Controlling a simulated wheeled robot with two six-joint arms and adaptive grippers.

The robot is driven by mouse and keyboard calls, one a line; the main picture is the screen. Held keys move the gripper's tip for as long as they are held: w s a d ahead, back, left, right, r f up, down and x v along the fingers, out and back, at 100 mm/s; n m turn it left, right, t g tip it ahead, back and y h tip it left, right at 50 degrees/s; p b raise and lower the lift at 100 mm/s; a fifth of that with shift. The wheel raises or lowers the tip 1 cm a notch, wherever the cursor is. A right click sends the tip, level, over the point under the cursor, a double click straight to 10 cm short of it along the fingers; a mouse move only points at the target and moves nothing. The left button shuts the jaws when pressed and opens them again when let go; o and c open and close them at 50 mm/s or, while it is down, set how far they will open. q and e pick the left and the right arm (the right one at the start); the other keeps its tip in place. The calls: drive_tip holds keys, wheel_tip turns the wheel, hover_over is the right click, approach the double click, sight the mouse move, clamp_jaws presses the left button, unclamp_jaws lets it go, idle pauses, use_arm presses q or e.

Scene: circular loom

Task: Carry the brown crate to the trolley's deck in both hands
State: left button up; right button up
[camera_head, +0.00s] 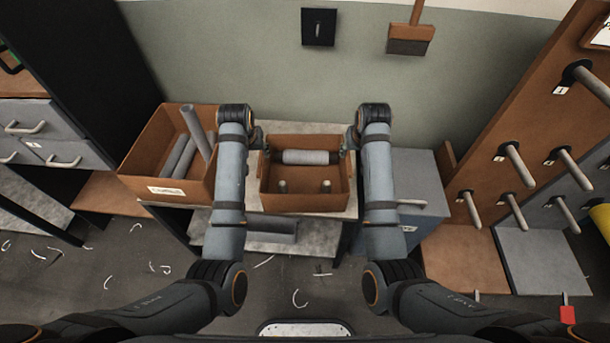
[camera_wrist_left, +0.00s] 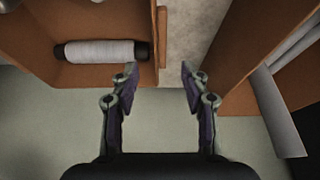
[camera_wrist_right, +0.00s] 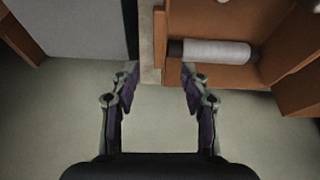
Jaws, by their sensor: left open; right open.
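The brown crate (camera_head: 305,203) stands upright on a pale grey top, with a pale grey spool with dark ends lying inside and two small pegs showing. My left gripper (camera_head: 259,137) is at its left side and my right gripper (camera_head: 347,140) at its right side. In the left wrist view the open fingers (camera_wrist_left: 159,73) lie either side of the line of the crate's end strip (camera_wrist_left: 162,35). In the right wrist view the open fingers (camera_wrist_right: 160,73) stand likewise about the other end strip (camera_wrist_right: 159,40). Neither holds anything. I cannot make out a trolley for certain.
A larger labelled brown box (camera_head: 165,188) with grey rolls stands close on the left, near my left arm. A grey cabinet (camera_head: 415,195) stands on the right. A brown peg board (camera_head: 500,130) rises further right. Pale scraps litter the dark floor.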

sight(261, 162)
use_arm(q)
drive_tip(key=x, duration=1)
drive_tip(key=shift+f, duration=0.2)
use_arm(e)
drive_tip(key=x, duration=1)
drive_tip(key=shift+f, duration=0.2)
use_arm(q)
clamp_jaws()
use_arm(e)
clamp_jaws()
